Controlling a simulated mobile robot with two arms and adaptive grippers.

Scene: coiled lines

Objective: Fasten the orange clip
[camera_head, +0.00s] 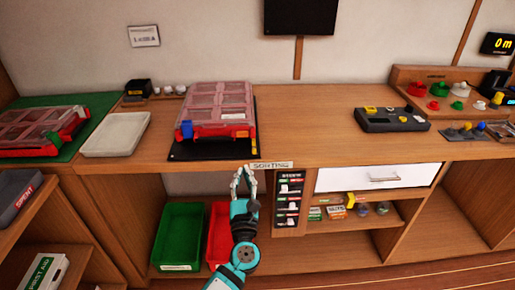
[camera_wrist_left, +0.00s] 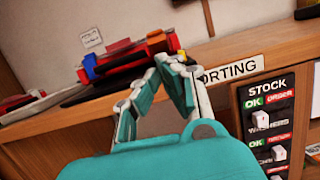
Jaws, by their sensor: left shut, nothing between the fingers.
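A red case (camera_head: 217,112) with a clear, pinkish compartment lid lies on a black mat on the bench, its lid down. A blue clip (camera_head: 186,129) is at its front left. The orange clip is hard to tell from the red body in the head view; an orange-yellow piece (camera_wrist_left: 156,38) shows at the case's right side in the left wrist view. My left gripper (camera_head: 244,172) is shut and empty, in front of the bench edge by the sorting label (camera_head: 271,165), apart from the case. In the left wrist view its fingertips (camera_wrist_left: 167,60) overlap the case's front. My right gripper is out of view.
A second red case (camera_head: 40,130) lies on a green mat at left, beside a white tray (camera_head: 116,134). A dark device (camera_head: 392,119) stands right of the case, with clear bench between. Green (camera_head: 179,236) and red (camera_head: 218,240) bins sit below.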

